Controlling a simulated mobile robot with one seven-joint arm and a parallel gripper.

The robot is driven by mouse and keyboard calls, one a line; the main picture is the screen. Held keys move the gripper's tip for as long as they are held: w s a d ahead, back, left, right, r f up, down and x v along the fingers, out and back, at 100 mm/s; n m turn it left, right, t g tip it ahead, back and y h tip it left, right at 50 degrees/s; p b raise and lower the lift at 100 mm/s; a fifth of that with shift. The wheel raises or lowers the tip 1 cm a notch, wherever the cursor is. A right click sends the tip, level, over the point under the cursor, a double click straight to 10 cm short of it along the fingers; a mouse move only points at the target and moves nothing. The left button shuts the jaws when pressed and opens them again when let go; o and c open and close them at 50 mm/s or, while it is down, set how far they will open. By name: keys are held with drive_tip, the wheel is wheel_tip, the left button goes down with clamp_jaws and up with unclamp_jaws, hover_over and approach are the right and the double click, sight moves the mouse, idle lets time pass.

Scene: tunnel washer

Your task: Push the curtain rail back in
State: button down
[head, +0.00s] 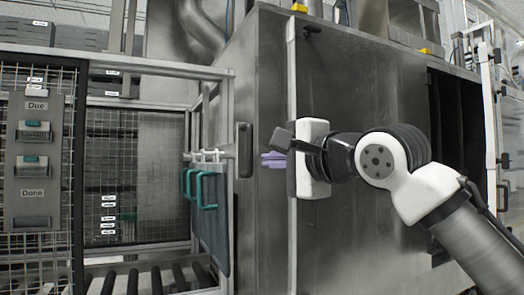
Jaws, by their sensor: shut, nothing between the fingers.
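The curtain rail (208,156) is a pale metal bar with small clips in the head view, left of the steel machine housing. A dark grey curtain panel (211,235) with teal handles (208,191) hangs below it. My gripper (268,160) points left in front of the housing, its lavender fingers shut and empty. It is to the right of the rail in the picture, with a dark upright handle (244,150) between them. I see no contact with the rail; the depth gap cannot be told.
The large steel housing (350,90) fills the middle behind my arm. A metal frame with wire mesh (115,175) stands at left, with a "Due" and "Done" board (36,150). Rollers (150,280) run along the bottom left. A dark opening (455,130) is at right.

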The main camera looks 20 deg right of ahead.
sight(251, 161)
drive_tip(key=shift+p+x, duration=0.55)
drive_tip(key=shift+x, duration=1.3)
drive_tip(key=shift+a, duration=0.15)
